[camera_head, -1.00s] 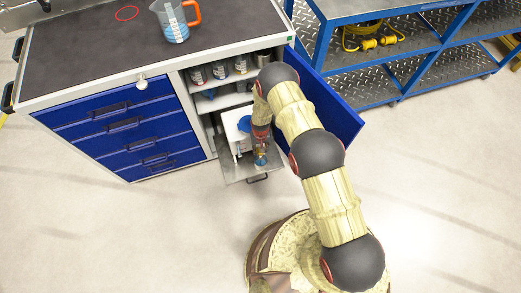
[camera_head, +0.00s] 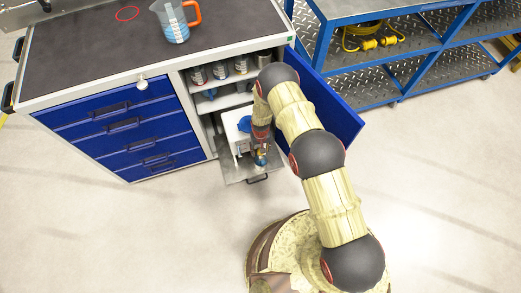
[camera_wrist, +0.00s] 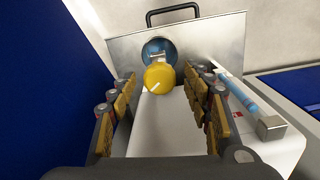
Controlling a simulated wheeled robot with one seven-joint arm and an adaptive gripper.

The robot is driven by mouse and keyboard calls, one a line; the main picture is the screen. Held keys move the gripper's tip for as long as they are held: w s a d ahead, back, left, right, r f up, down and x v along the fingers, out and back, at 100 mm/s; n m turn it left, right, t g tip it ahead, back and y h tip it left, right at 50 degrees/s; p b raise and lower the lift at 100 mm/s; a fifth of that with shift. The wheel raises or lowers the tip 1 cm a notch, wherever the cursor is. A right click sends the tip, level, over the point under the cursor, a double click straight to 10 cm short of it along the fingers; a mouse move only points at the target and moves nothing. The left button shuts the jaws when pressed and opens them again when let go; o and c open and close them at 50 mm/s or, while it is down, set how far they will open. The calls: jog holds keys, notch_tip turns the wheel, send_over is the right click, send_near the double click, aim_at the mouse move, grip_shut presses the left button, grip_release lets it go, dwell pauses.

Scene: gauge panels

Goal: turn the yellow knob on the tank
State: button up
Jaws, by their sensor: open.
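The white tank (camera_head: 232,127) sits on a pulled-out tray in the cabinet's lower part, its blue cap (camera_head: 244,124) on top. In the wrist view the yellow knob (camera_wrist: 160,78) has a white pointer line slanting to the lower left. My gripper (camera_wrist: 161,86) is open, with one finger left and one right of the knob. A gap shows between the knob and each finger. In the head view my gripper (camera_head: 261,159) is over the tray's front, largely hiding the knob.
The metal tray (camera_head: 240,174) has a dark front handle (camera_head: 257,178). The open blue cabinet door (camera_head: 337,112) stands right of my arm. Cans (camera_head: 219,70) stand on the shelf above. A measuring jug (camera_head: 173,20) is on the worktop. The floor in front is clear.

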notch_tip(320, 180, up, 12)
dwell(0.6)
dwell(0.5)
